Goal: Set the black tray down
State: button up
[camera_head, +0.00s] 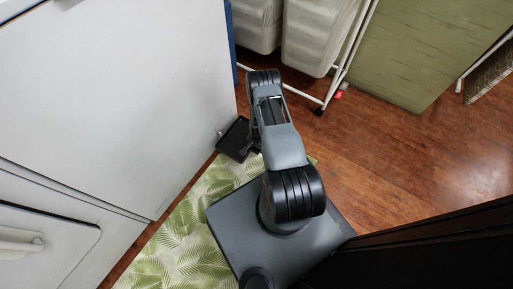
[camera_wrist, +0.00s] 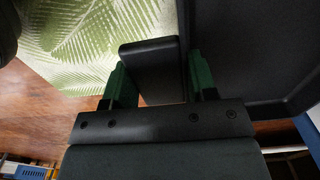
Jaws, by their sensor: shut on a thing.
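The black tray (camera_head: 236,139) shows in the head view beside the white cabinet front, partly hidden behind my arm. In the wrist view the tray (camera_wrist: 255,60) fills the right side, with its raised rim along the bottom right. My gripper (camera_wrist: 160,78) has green fingers on either side of a thick black part at the tray's left edge, and it is shut on the tray. In the head view the fingertips are mostly hidden by my arm. I cannot tell whether the tray touches the floor.
A green leaf-patterned mat (camera_head: 190,225) lies on the brown wood floor (camera_head: 400,160). The white cabinet (camera_head: 120,100) stands close on the left. A white rack with clear bins (camera_head: 312,35) stands beyond my arm. A green panel (camera_head: 425,50) is at the back right. Open floor lies right of my arm.

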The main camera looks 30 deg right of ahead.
aim_at(257, 156)
jog(key=shift+o, duration=0.2)
jog(key=shift+w+d+f+b, duration=0.1)
jog(key=shift+w+f+b, duration=0.2)
jog(key=shift+f+b, duration=0.35)
notch_tip(257, 156, down, 4)
jog(key=b, duration=0.2)
jog(key=shift+f+b, duration=0.2)
jog(key=shift+b, duration=0.1)
jog(key=shift+c, duration=1)
jog(key=shift+s+f+b, duration=0.15)
jog(key=shift+f+b, duration=0.25)
jog(key=shift+f, duration=0.25)
jog(key=shift+f+b, duration=0.75)
jog(key=shift+f, duration=0.25)
jog(key=o, duration=1.2)
jog(key=shift+r, duration=0.1)
notch_tip(257, 156, up, 14)
jog(key=p, duration=0.6)
jog(key=shift+f+p, duration=0.2)
jog(key=shift+p, duration=0.1)
jog(key=shift+r, duration=0.1)
